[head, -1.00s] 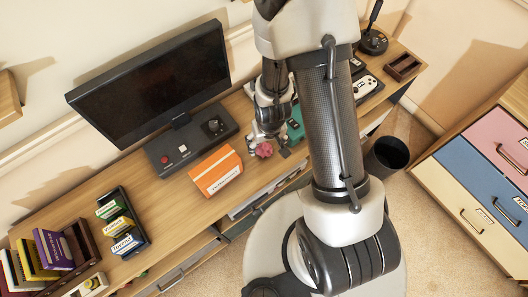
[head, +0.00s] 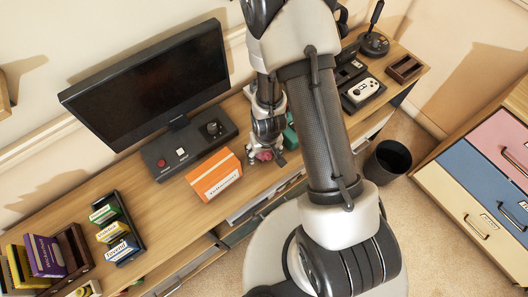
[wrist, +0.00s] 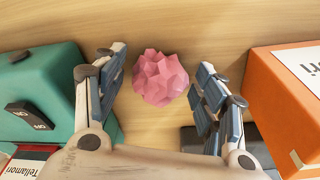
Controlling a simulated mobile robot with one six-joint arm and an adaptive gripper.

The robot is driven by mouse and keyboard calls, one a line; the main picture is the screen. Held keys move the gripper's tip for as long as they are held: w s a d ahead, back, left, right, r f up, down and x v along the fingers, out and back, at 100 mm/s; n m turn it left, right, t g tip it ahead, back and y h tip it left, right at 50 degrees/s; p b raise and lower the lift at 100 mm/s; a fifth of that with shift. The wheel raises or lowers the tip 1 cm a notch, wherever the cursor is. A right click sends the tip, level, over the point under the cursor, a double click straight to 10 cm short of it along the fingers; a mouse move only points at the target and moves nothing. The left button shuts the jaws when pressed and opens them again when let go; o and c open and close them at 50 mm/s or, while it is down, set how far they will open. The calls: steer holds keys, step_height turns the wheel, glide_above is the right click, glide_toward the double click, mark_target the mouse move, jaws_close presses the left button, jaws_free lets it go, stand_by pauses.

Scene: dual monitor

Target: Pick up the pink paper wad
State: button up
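The pink paper wad (wrist: 160,78) is a crumpled faceted ball on the wooden desk. In the wrist view it sits between the tips of my gripper (wrist: 160,90), with a visible gap to the finger on each side. My gripper is open and points down at it. In the head view my gripper (head: 266,156) hangs over the desk, and the paper wad (head: 264,155) shows only partly beneath it.
An orange box (wrist: 285,95) stands close to the right finger in the wrist view, and a teal box (wrist: 38,95) close to the left one. In the head view a black control panel (head: 188,147) and a monitor (head: 150,85) are to the left. A black bin (head: 388,160) stands on the floor.

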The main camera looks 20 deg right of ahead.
steer(key=c, duration=0.5)
step_height(320, 180, up, 20)
steer(key=p, duration=1.5)
